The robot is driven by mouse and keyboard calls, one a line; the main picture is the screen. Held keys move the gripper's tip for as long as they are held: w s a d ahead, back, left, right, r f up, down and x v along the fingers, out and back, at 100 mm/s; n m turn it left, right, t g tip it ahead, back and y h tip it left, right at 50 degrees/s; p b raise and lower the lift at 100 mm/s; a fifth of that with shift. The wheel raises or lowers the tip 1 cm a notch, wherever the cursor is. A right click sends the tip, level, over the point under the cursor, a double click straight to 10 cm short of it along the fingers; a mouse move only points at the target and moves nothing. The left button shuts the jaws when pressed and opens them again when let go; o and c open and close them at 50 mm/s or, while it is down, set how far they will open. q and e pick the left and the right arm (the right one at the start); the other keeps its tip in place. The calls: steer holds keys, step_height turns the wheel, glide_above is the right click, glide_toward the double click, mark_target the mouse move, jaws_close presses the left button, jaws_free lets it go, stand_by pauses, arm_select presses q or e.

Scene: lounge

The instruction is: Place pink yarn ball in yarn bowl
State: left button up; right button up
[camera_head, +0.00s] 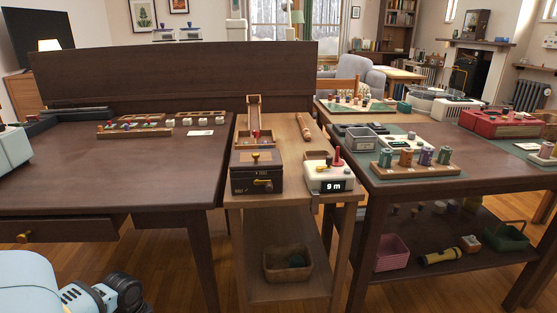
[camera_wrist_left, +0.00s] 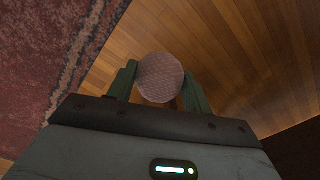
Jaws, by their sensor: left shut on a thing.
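In the left wrist view a round, dull pink ball with a fine texture (camera_wrist_left: 160,77) sits between the dark green fingers of my left gripper (camera_wrist_left: 158,84), which is shut on it. Wooden floor and the edge of a red rug lie beyond it. My left gripper is outside the head view. A brown open container (camera_head: 268,275) on the lower shelf of the middle table holds a dark green round thing (camera_head: 297,260). I cannot tell whether this container is the yarn bowl. My right gripper is in neither view.
The middle table (camera_head: 288,150) carries a dark box (camera_head: 256,178) and a white device reading "9 m" (camera_head: 329,183). The right table holds a spool rack (camera_head: 415,169); a pink basket (camera_head: 393,259) is on its shelf. The left table (camera_head: 100,185) has much clear surface.

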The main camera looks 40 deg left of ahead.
arm_select(q)
steer(key=d+r+n, duration=0.2)
steer(key=d+n, duration=1.5)
steer(key=d, duration=0.3)
steer(key=w+d+r+m, duration=0.4)
steer(key=w+d+r, duration=0.1)
steer(key=w+r, duration=0.25)
steer(key=w+d+r+m, duration=0.4)
steer(key=w+d+r, duration=0.15)
steer(key=w, duration=0.25)
steer(key=w+d+r+m, duration=0.1)
steer(key=d+r+m, duration=0.2)
steer(key=r, duration=0.5)
steer(key=w+d+r+m, duration=0.2)
steer(key=d+r+m, duration=0.1)
steer(key=r, duration=0.5)
steer(key=shift+d+r+m, duration=0.35)
steer(key=shift+d+m, duration=0.05)
steer(key=shift+d, duration=0.45)
steer(key=shift+w, duration=0.1)
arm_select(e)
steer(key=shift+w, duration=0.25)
